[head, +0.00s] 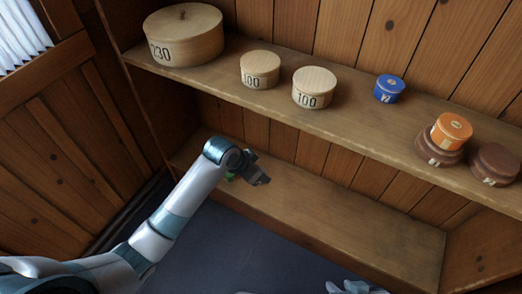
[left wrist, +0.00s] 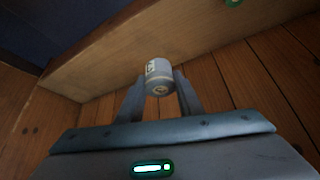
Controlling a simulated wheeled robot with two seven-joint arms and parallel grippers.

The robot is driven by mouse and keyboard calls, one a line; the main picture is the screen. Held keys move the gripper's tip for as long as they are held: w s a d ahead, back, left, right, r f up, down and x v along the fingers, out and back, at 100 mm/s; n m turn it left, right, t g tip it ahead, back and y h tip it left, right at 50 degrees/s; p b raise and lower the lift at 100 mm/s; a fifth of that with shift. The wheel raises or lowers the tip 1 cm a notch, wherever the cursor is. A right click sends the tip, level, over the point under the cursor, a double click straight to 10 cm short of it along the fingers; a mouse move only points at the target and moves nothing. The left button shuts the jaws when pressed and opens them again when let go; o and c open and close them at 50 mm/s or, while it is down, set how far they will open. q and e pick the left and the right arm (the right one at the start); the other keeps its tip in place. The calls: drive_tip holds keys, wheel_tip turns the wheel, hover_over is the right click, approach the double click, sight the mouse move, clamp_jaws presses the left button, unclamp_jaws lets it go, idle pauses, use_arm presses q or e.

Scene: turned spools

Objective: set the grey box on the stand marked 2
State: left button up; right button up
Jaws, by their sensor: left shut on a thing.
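My left gripper (head: 260,179) hangs in front of the lower shelf, its arm coming in from the left. In the left wrist view the left gripper (left wrist: 160,85) is shut on the grey box (left wrist: 158,76), a small round one with a pale label. The box does not show clearly in the head view. A blue round piece (head: 389,88) on the upper shelf has a pale label that looks like a 2. Two brown round stands sit at the right: one (head: 440,152) under an orange box, one (head: 494,165) bare on top; their marks are unreadable. My right gripper (head: 350,287) shows only partly at the bottom edge.
The orange box (head: 452,129) sits on the left brown stand. A large wooden box (head: 184,38) marked 230 and two small ones (head: 260,68) (head: 314,86) marked 100 stand on the upper shelf (head: 235,90). The lower shelf (head: 340,208) looks mostly clear.

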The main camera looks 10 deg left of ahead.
use_arm(q)
drive_tip(key=s+a+r+n+y, duration=0.1)
drive_tip(key=a+r+n, duration=0.3)
drive_tip(key=r, duration=0.9)
drive_tip(key=s+a+r+n+t+y, duration=0.1)
drive_tip(key=a+r, duration=0.6)
drive_tip(key=r, duration=0.7)
drive_tip(key=s+n+y, duration=0.1)
drive_tip(key=n+y, duration=0.1)
drive_tip(key=n, duration=0.1)
drive_tip(key=shift+s+a+r+t, duration=0.2)
drive_tip(key=shift+r+t, duration=0.05)
drive_tip(key=shift+t, duration=0.05)
